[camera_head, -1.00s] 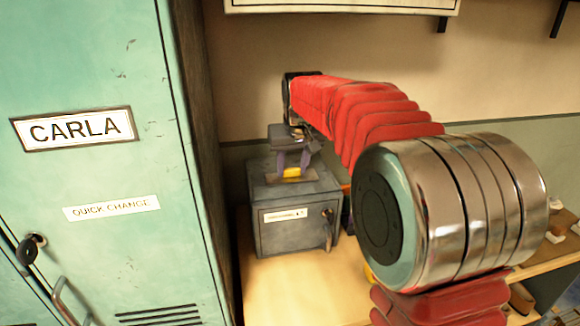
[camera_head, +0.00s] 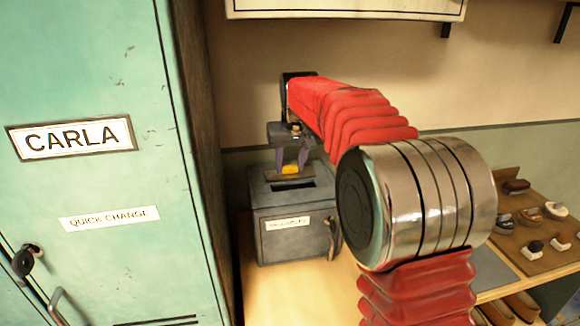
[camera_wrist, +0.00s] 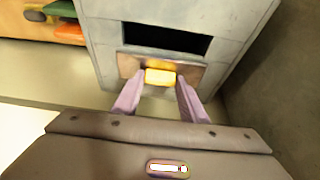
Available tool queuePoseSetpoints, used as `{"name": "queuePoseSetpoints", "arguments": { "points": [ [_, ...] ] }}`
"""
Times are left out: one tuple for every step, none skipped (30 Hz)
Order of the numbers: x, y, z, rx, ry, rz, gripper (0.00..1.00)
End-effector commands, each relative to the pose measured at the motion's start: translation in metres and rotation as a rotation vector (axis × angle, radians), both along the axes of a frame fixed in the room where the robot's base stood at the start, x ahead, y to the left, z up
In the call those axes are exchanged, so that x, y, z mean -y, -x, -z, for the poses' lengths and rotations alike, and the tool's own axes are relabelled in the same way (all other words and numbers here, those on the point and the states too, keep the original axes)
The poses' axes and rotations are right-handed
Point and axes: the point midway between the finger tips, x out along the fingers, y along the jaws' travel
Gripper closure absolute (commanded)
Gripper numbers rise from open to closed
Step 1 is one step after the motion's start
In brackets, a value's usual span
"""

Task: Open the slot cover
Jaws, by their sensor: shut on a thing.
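A grey metal box (camera_head: 270,226) stands on the wooden counter with a pale label on its front. A dark open slot (camera_head: 298,184) shows in its top and also in the wrist view (camera_wrist: 166,38). The brown slot cover (camera_head: 273,176) lies beside the slot, on its wall side; in the wrist view it shows as a thin plate (camera_wrist: 130,65). My gripper (camera_head: 291,165) reaches down from above, shut on the cover's yellow knob (camera_wrist: 160,77). Its two purple fingers stand on either side of the knob.
A green locker (camera_head: 90,180) marked CARLA stands close on the left. A white cabinet (camera_head: 345,8) hangs on the wall above. A board of brushes (camera_head: 530,215) lies at the right. The counter (camera_head: 300,292) is bare in front of the box.

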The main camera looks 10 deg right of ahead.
Motion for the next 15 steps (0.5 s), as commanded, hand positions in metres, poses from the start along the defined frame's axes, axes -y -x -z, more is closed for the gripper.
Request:
{"name": "queuePoseSetpoints", "arguments": {
  "points": [
    [-0.0001, -0.0003, -0.001, 0.003, -0.001, 0.0, 1.0],
    [0.0, -0.0002, -0.001, 0.002, -0.001, 0.0, 1.0],
    [0.0001, -0.0002, -0.001, 0.003, -0.001, 0.0, 1.0],
    [0.0002, -0.0002, -0.001, 0.002, -0.001, 0.001, 1.0],
    [0.0003, -0.0002, -0.0011, 0.003, -0.001, 0.001, 1.0],
    [0.0003, -0.0001, -0.001, 0.003, -0.001, 0.001, 1.0],
    [0.0004, -0.0001, -0.001, 0.003, -0.001, 0.001, 0.59],
    [0.0004, -0.0001, -0.001, 0.002, -0.001, 0.001, 0.57],
    [0.0005, -0.0001, -0.0009, 0.002, -0.002, 0.001, 0.54],
    [0.0006, 0.0, -0.0008, 0.002, -0.002, 0.001, 0.52],
    [0.0007, 0.0, -0.0008, 0.002, -0.002, 0.001, 0.5],
    [0.0008, 0.0, -0.0006, 0.002, -0.002, 0.001, 0.47],
    [0.0008, 0.0001, -0.0005, 0.001, -0.002, 0.001, 0.45],
    [0.0009, 0.0001, -0.0005, 0.001, -0.002, 0.001, 0.43],
    [0.001, 0.0001, -0.0004, 0.001, -0.002, 0.001, 0.42]
  ]
}}
